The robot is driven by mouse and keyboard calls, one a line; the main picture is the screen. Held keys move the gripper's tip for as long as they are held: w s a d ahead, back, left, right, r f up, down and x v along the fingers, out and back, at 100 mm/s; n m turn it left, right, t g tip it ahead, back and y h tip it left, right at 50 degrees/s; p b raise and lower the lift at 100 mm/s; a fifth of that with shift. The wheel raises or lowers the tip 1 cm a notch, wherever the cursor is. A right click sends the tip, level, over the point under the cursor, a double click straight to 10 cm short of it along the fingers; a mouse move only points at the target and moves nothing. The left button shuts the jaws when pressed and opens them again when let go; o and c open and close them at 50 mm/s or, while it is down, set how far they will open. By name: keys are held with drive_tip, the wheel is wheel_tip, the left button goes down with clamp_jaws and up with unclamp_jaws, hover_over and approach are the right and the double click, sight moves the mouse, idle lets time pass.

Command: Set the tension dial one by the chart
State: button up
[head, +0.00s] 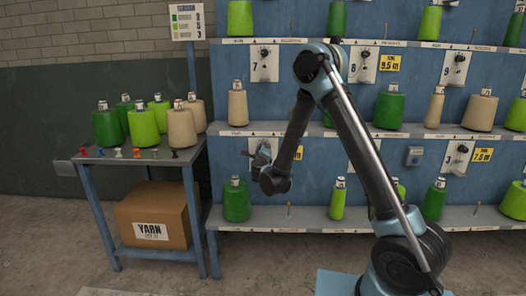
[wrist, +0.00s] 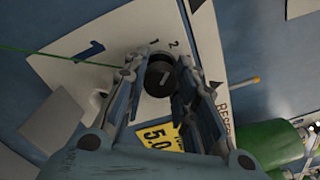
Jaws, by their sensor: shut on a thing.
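In the wrist view, a white plate (wrist: 110,42) marked with a large blue 1 carries a round black dial (wrist: 160,76). The dial has a pale pointer line, and small figures 1 and 2 are printed above it. My gripper (wrist: 168,84) has its fingers on both sides of the dial and is shut on it. The fingers hide the rest of the scale.
A yellow 5.0 tag (wrist: 160,136) and a green cone (wrist: 272,146) are near my fingers. A green thread (wrist: 50,54) crosses the left. Other dial plates (head: 264,64) and cones fill the rack. A table (head: 135,152) with several cones stands left.

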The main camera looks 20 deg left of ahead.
drive_tip(key=o, duration=1.1)
drive_tip(key=shift+c, duration=0.2)
drive_tip(key=shift+s, duration=0.15)
drive_tip(key=v, duration=0.7)
drive_tip(key=shift+d+f, duration=0.1)
